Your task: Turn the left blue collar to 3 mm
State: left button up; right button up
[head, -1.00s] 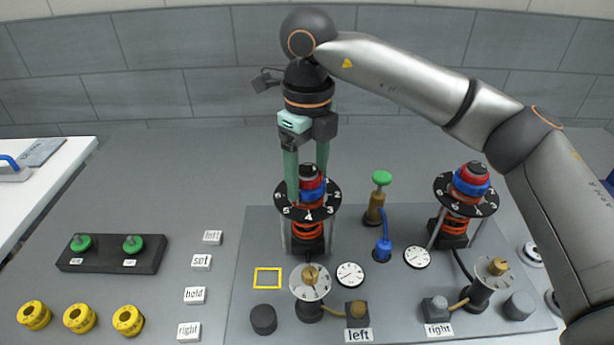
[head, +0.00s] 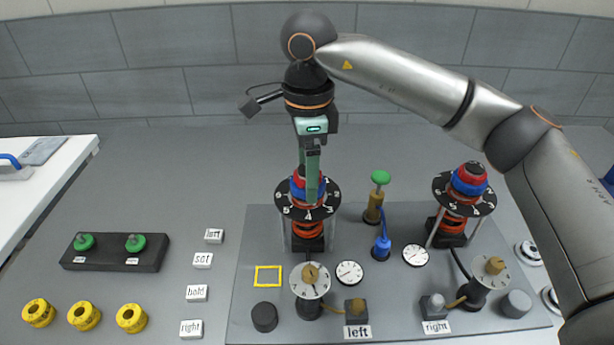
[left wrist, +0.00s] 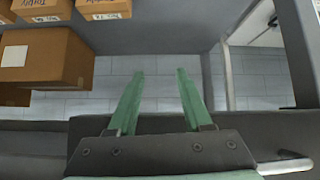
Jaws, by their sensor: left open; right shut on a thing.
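The left blue collar (head: 298,193) sits under a red cap, inside a black numbered dial (head: 286,205) on the left fixture. My right gripper (head: 311,190) comes down from above and is shut on the left blue collar, its green fingers hiding part of the collar and dial. The exact reading cannot be made out. A second blue collar (head: 468,187) with a red cap stands on the right fixture, untouched. My left gripper (left wrist: 158,90) is open and empty in the left wrist view, away from the fixture.
A green-topped brass valve (head: 380,178) stands between the two fixtures. Gauges and knobs line the plate's front, with a "left" label (head: 358,332). Yellow rings (head: 83,316) and a black block with green knobs (head: 115,252) lie left. Cardboard boxes (left wrist: 45,58) show in the left wrist view.

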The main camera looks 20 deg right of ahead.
jog(key=n, duration=0.4)
jog(key=shift+n, duration=0.3)
jog(key=o, duration=1.3)
jog(key=shift+o, duration=0.2)
jog(key=shift+r, duration=0.15)
notch_tip(320, 180, up, 7)
jog(key=p, duration=0.5)
jog(key=shift+p, duration=0.3)
